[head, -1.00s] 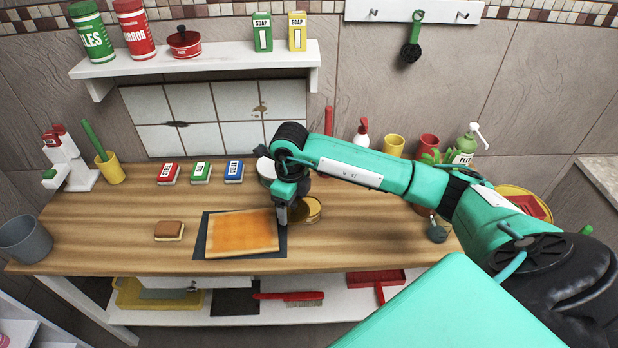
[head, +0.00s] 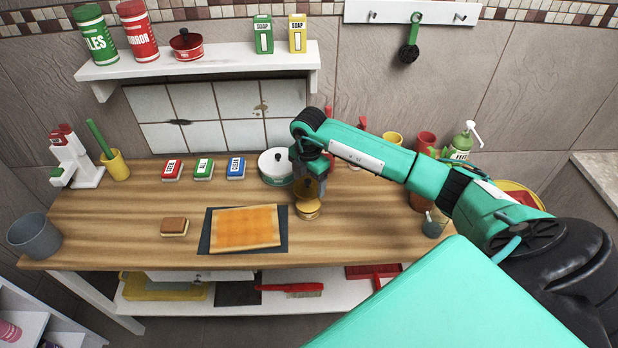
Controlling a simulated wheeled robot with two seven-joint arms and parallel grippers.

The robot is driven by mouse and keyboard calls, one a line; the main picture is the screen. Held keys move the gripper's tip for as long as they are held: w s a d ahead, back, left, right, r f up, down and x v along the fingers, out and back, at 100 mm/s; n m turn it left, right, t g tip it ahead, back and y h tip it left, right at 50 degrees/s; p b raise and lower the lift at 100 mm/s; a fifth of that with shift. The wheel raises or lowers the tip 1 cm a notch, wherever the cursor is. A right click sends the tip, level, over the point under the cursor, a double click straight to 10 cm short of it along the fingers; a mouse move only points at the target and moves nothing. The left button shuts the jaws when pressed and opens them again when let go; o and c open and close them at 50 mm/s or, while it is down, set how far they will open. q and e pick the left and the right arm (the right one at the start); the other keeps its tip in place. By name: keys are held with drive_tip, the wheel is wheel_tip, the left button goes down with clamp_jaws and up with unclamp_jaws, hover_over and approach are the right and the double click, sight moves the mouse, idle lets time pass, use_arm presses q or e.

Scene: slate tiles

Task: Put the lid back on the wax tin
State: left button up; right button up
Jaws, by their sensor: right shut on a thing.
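The wax tin (head: 308,211) is a small round golden tin on the wooden counter, just right of the dark mat. My right gripper (head: 308,181) is above it, shut on the tin's golden lid (head: 306,189). The lid looks tilted steeply, its round face toward me, over the back of the tin. Whether its lower edge touches the tin I cannot tell. The gripper hides part of the lid. My left gripper is not in view.
A white pot (head: 275,168) stands close behind left of the gripper. A sponge (head: 174,227) and several small boxes are farther left. Cups and bottles stand right, near my arm.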

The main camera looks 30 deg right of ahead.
drive_tip(key=b, duration=0.3)
hover_over(309, 202)
drive_tip(key=shift+f, duration=2.35)
drive_tip(key=shift+f+b, duration=0.7)
drive_tip(key=shift+f, duration=0.2)
drive_tip(key=shift+f, duration=0.1)
drive_tip(key=o, duration=1)
